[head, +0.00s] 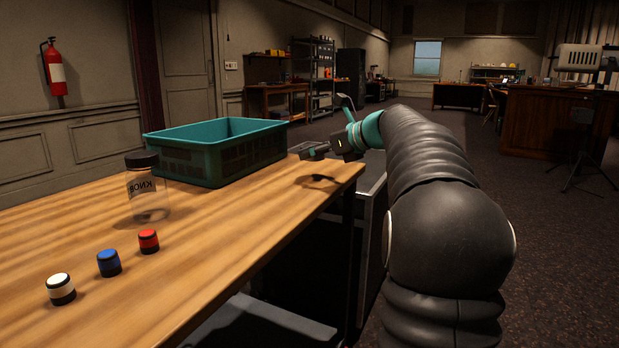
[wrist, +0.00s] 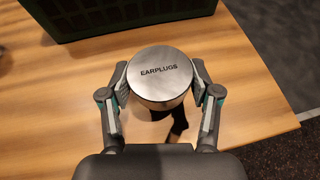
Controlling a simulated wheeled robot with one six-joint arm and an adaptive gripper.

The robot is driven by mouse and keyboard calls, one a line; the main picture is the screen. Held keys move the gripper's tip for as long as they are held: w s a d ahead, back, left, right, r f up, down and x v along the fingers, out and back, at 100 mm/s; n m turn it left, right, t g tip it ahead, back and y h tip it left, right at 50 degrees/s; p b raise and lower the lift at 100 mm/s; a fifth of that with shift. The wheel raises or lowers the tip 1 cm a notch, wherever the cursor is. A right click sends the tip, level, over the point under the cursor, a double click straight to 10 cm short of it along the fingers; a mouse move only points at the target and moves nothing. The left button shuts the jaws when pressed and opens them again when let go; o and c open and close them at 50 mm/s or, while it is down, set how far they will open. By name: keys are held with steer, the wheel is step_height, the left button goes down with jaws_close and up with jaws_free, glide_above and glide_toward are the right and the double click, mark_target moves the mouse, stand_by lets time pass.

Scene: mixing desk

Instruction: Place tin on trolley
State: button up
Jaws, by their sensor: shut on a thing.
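The tin (wrist: 160,78) is a round silver can with "EARPLUGS" on its lid, seen from above in the wrist view. My gripper (wrist: 160,88) is shut on its sides, one finger at each side. In the head view my gripper (head: 322,150) is over the far right corner of the wooden table, with a shadow below it on the wood. The tin is hard to make out there. A grey panel with a pale top edge (head: 373,215), possibly the trolley, shows just past the table's right end, partly hidden by my arm.
A teal crate (head: 212,172) stands on the wooden table (head: 190,270), left of my gripper. A clear jar labelled "KNOB" (head: 147,200) and white (head: 61,289), blue (head: 109,263) and red (head: 149,242) knobs stand nearer.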

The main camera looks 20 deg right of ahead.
mark_target(312, 179)
steer(key=shift+a+f, duration=0.4)
steer(key=shift+a, duration=0.25)
steer(key=shift+f+b, duration=0.75)
steer(key=shift+f, duration=1.25)
steer(key=shift+f, duration=0.15)
steer(key=o, duration=1.1)
steer(key=shift+o, duration=0.2)
steer(key=shift+s+d+r, duration=0.1)
steer(key=shift+r, duration=0.15)
steer(key=p+v, duration=0.1)
steer(key=v, duration=1)
steer(key=shift+s, duration=0.25)
steer(key=shift+d, duration=0.15)
